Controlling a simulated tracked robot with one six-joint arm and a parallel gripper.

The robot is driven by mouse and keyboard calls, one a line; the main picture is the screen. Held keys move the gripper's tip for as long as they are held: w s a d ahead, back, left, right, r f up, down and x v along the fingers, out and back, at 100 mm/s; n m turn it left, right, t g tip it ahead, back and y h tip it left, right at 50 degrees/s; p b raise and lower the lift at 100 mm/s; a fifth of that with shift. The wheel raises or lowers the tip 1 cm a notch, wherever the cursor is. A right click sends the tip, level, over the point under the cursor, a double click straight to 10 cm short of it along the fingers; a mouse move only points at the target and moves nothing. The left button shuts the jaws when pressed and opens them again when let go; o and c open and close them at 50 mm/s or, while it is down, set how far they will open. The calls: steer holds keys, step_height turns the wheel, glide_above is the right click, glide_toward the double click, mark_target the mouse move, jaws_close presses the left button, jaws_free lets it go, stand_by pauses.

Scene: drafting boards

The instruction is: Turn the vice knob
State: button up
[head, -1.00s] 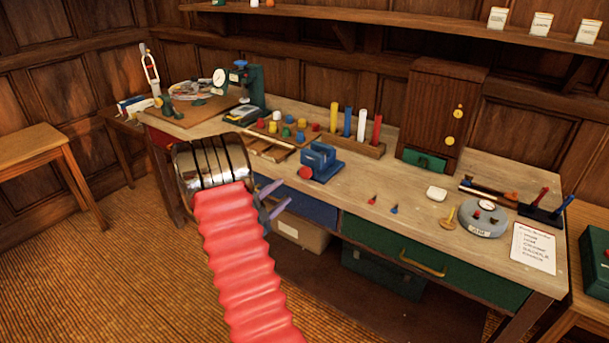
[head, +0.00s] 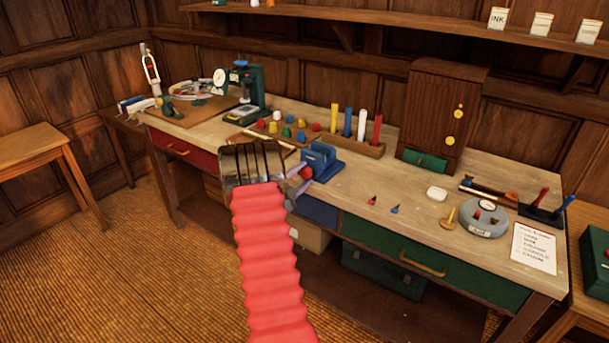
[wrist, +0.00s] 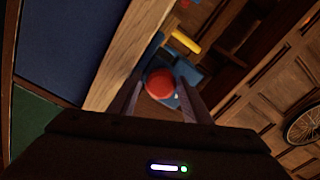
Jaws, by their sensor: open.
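The blue vice (head: 321,160) stands at the front edge of the workbench, near its middle. Its red round knob (head: 306,173) faces the front. My gripper (head: 302,186) is open at the bench's front edge, its purple-grey fingers pointing at the knob. In the wrist view the red knob (wrist: 160,84) shows between the two open fingers (wrist: 157,98), with the blue vice body (wrist: 186,72) behind it. I cannot tell whether the fingers touch the knob. My arm hides part of the bench front in the head view.
A block with coloured rods (head: 362,145) stands behind the vice. Coloured pegs (head: 287,130) sit to its left. The bench top (head: 350,188) is clear right of the vice, up to two small darts (head: 394,209). Drawers (head: 430,260) line the front.

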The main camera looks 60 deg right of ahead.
steer(key=shift+s+d, duration=0.1)
steer(key=shift+d, duration=0.35)
steer(key=c, duration=0.8)
steer(key=shift+o, duration=0.2)
steer(key=shift+d, duration=0.1)
steer(key=shift+f, duration=0.1)
steer(key=shift+m, duration=0.3)
